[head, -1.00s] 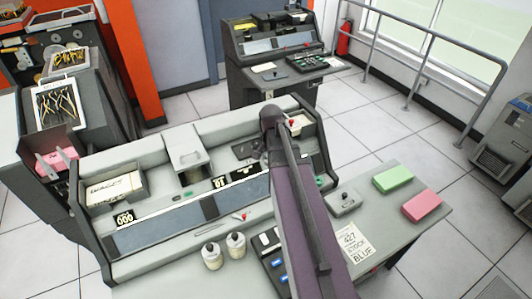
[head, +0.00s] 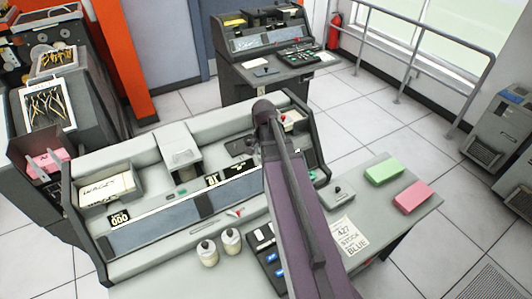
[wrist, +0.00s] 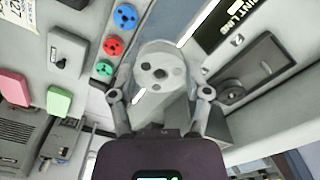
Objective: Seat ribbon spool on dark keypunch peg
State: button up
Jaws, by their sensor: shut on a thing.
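My gripper (wrist: 160,92) is shut on a pale round spool (wrist: 157,66) with a few dark holes in its face, seen between the fingers in the wrist view. In the head view the gripper and spool are mostly hidden behind my purple arm, over the right part of the near light-grey keypunch (head: 132,166). A darker grey keypunch (head: 265,72) stands behind it. A dark recessed plate (wrist: 262,68) with a round part lies right of the spool in the wrist view, apart from it. I cannot make out a bare peg.
Two white bottles (head: 231,240) stand on the near desk. Green (head: 384,168) and pink (head: 413,196) blocks and a small grey box (head: 338,195) lie on its right. A rail (head: 420,45) runs along the window. Tiled floor lies open between the keypunches and rail.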

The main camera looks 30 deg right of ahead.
jog(key=shift+r+p, duration=1.05)
jog(key=shift+r, duration=0.2)
jog(key=shift+a, duration=0.15)
